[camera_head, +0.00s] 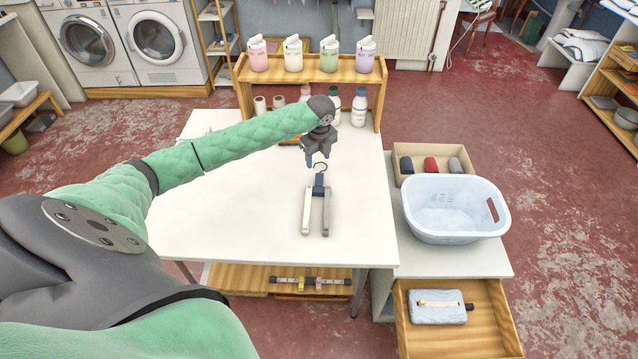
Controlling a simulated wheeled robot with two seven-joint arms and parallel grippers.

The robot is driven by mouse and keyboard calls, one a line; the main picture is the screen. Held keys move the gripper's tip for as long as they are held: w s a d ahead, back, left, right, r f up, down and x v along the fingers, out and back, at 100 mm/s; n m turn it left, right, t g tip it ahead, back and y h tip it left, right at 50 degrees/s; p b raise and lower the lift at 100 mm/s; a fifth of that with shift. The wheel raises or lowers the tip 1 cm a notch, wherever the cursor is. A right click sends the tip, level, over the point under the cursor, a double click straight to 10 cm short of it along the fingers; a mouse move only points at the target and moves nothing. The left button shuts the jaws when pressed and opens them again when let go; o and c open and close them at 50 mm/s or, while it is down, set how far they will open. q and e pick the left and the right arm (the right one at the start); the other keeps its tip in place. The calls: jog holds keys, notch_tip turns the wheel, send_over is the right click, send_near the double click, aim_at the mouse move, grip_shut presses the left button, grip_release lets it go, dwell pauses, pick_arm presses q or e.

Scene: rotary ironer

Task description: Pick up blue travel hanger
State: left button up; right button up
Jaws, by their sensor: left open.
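A folded travel hanger (327,213) lies on the white table, with a dark hook at its far end, a dark blue middle piece, one white arm and one grey-blue arm pointing toward me. My left gripper (318,163) is open and points down close to the hook end of the hanger. I cannot tell whether its fingers touch the hook. My right gripper is not in view.
The white table (250,220) is mostly clear. A wooden shelf (310,68) with several jugs and bottles stands at its back. To the right are a light blue basket (450,237), a cardboard box (400,155) with rolled items, and an open wooden drawer (480,335).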

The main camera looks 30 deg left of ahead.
aim_at(319, 181)
pick_arm(q)
jog(key=shift+s+a+f+m, duration=0.2)
jog(key=shift+f+m, duration=0.25)
jog(key=shift+m, duration=0.55)
jog(key=shift+s+d+f+m+g, duration=0.1)
jog(key=shift+f+m+g, duration=0.15)
jog(key=shift+m, duration=0.55)
jog(key=m, duration=0.4)
jog(key=shift+s+d+f+h, duration=0.1)
jog(key=shift+s+d+h, duration=0.05)
jog(key=shift+h, duration=0.25)
jog(key=shift+f+p, duration=0.65)
jog(key=shift+f, duration=0.7)
jog(key=f+p, duration=0.1)
jog(key=f, duration=0.1)
jog(key=f+p, duration=0.1)
jog(key=f, duration=0.1)
jog(key=shift+w+d+p, duration=0.2)
jog(key=shift+d+p, duration=0.1)
jog(key=shift+p, duration=0.05)
jog(key=shift+f, duration=0.5)
jog(key=c, duration=1.1)
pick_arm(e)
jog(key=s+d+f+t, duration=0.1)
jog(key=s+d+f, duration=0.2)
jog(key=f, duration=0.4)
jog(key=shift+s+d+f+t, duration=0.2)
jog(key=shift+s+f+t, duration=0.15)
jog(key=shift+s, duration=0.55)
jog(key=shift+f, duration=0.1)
